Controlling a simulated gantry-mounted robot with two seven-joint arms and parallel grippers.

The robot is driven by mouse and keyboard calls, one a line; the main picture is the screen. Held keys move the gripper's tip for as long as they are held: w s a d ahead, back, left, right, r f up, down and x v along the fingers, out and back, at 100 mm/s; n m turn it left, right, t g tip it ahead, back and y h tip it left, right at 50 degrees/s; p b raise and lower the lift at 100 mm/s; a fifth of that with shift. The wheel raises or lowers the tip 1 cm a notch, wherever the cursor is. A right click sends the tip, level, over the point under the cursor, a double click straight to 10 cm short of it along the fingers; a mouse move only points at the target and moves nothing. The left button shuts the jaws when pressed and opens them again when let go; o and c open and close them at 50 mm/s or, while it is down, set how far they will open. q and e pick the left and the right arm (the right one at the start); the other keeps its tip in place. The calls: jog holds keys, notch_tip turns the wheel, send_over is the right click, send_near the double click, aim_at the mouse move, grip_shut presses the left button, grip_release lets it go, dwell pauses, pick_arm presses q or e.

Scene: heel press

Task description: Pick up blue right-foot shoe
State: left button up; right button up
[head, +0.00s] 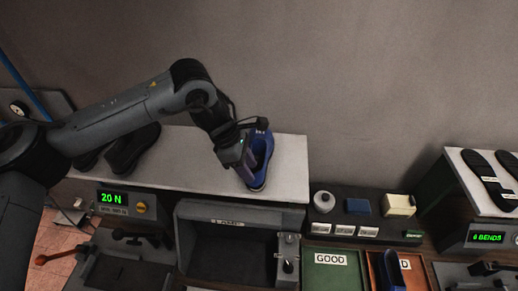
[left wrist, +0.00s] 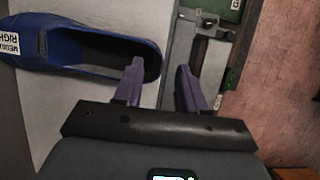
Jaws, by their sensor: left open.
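The blue right-foot shoe (head: 265,148) stands on the white top of the bench (head: 286,183), its label at the far end. My left gripper (head: 248,163) is open at the shoe's near, heel end. In the left wrist view the shoe (left wrist: 85,38) shows a white label partly reading RIGHT. There the left gripper's fingers (left wrist: 160,72) are apart. One finger overlaps the shoe's opening and the other is outside beyond the heel edge. I cannot tell whether either touches the shoe. My right gripper is not in view.
Dark shoes (head: 133,150) stand at the left of the white top, partly behind my arm. A green GOOD tray (head: 337,272) and an orange tray (head: 373,265) holding a blue shoe (head: 393,272) are at lower right. Black soles (head: 490,180) lie on the bend tester.

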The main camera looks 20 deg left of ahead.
aim_at(253, 185)
pick_arm(q)
jog(key=shift+p+x, duration=0.65)
jog(key=shift+x, duration=1.45)
jog(key=shift+a, duration=0.15)
jog(key=shift+c, duration=0.4)
grip_shut()
